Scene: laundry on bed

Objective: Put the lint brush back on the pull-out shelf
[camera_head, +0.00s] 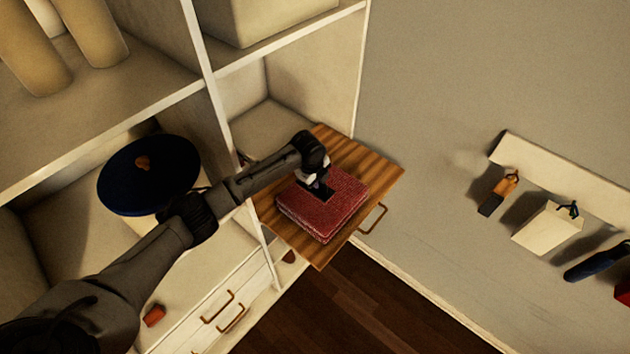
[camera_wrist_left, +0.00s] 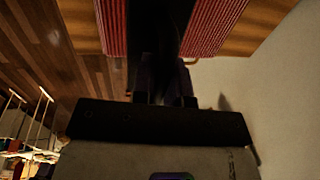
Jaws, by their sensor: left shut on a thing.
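The pull-out shelf (camera_head: 376,170) is a striped wooden board drawn out of the white cabinet. A folded red cloth stack (camera_head: 335,213) lies on it. My left gripper (camera_head: 318,184) is over the stack, pointing down, and is shut on a dark thing that looks like the lint brush (camera_head: 327,190). In the left wrist view the dark brush (camera_wrist_left: 160,30) stretches away between areas of red cloth (camera_wrist_left: 212,28). Its outline is hard to make out against the dark fingers. I cannot tell if it touches the cloth. My right gripper is not in view.
Bare board shows around the red stack, and a metal handle (camera_head: 373,219) sits at its outer edge. A cabinet upright (camera_head: 212,90) stands close beside my left arm. A dark blue hat (camera_head: 148,175) lies in the left compartment. Hooks with hanging items are on the right wall.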

